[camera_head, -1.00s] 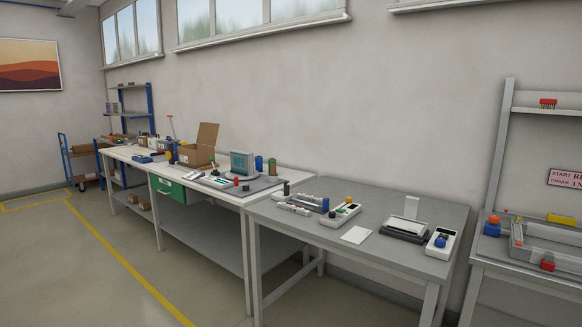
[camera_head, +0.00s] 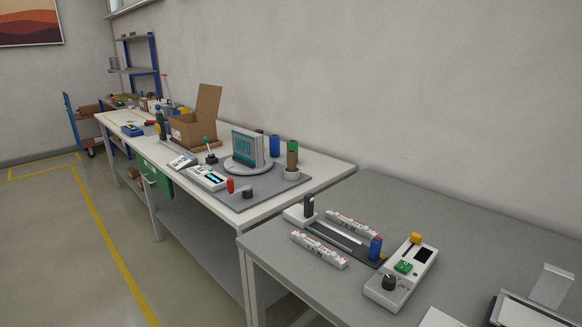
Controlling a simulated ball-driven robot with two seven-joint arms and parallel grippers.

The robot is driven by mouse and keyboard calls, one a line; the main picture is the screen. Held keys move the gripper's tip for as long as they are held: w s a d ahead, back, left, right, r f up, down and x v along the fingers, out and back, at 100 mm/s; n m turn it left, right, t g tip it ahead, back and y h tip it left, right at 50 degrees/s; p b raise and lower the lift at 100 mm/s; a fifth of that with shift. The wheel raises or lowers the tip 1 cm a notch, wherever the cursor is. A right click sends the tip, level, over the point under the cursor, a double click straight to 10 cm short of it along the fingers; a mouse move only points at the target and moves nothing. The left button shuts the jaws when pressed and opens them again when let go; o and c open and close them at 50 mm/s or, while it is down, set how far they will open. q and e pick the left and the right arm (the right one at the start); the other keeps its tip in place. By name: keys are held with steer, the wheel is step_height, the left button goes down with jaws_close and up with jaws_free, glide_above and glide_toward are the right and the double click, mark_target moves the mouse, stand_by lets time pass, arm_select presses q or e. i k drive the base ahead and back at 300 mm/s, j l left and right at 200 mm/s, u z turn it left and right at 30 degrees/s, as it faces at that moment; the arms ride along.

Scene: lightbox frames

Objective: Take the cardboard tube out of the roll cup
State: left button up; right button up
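The cup sits at the back right of a grey mat (camera_head: 258,198). Neither of my grippers is in view.
Left of the tube are a blue cylinder (camera_head: 274,146) and a sign panel (camera_head: 247,148) on a round base. A red cylinder (camera_head: 230,185) and a black knob (camera_head: 248,193) stand in front. A grey table (camera_head: 390,210) with control boxes adjoins at right. Floor at left is clear.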

mark_target(292, 154)
steer(key=i+z, duration=0.1)
steer(key=z, duration=0.4)
steer(key=i+j+z, duration=0.15)
steer(key=z, duration=0.2)
steer(key=j+z, duration=0.35)
steer(key=i+j+z, duration=0.1)
steer(key=j+z, duration=0.25)
